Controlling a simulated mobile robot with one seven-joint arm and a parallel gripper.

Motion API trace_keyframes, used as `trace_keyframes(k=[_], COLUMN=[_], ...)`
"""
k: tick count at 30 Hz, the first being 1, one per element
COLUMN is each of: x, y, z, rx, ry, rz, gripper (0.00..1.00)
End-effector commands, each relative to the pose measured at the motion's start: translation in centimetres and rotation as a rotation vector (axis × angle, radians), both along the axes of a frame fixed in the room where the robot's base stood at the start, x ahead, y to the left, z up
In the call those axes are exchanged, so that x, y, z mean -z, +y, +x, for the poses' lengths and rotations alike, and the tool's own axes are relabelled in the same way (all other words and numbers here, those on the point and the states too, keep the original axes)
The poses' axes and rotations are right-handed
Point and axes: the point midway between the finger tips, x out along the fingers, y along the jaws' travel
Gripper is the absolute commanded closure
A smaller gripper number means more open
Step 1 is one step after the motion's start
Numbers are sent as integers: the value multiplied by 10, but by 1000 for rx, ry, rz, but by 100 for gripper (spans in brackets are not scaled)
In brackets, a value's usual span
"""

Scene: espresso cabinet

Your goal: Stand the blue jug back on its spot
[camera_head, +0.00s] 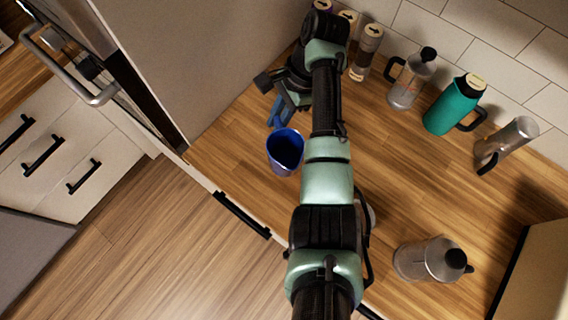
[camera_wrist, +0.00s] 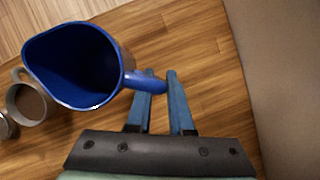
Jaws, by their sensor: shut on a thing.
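The blue jug (camera_head: 285,153) is at the left part of the wooden counter, near its front edge, with its open top facing the head camera. In the wrist view the jug (camera_wrist: 75,65) fills the upper left, its dark blue inside looks empty, and its handle points right. My gripper (camera_head: 281,112) has blue fingers. In the wrist view my gripper (camera_wrist: 161,92) is shut on the jug's handle, which lies between the fingertips. I cannot tell whether the jug's base touches the counter. No marked spot shows.
A metal pot (camera_head: 432,260) stands at the right front of the counter. A glass press (camera_head: 411,78), a teal bottle (camera_head: 453,104) and a steel flask (camera_head: 506,142) stand along the tiled wall. A grey mug (camera_wrist: 27,101) is beside the jug. A tall panel borders the left.

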Motion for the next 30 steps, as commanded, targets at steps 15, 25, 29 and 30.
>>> trace_keyframes(k=[15, 25, 29, 30], x=[-8, 41, 56, 63], y=[-67, -67, -67, -67], z=[-8, -8, -9, -8], rx=[912, 914, 913, 912], ry=[3, 1, 4, 3], rz=[-2, -2, -2, -2], gripper=[100, 100, 100, 100])
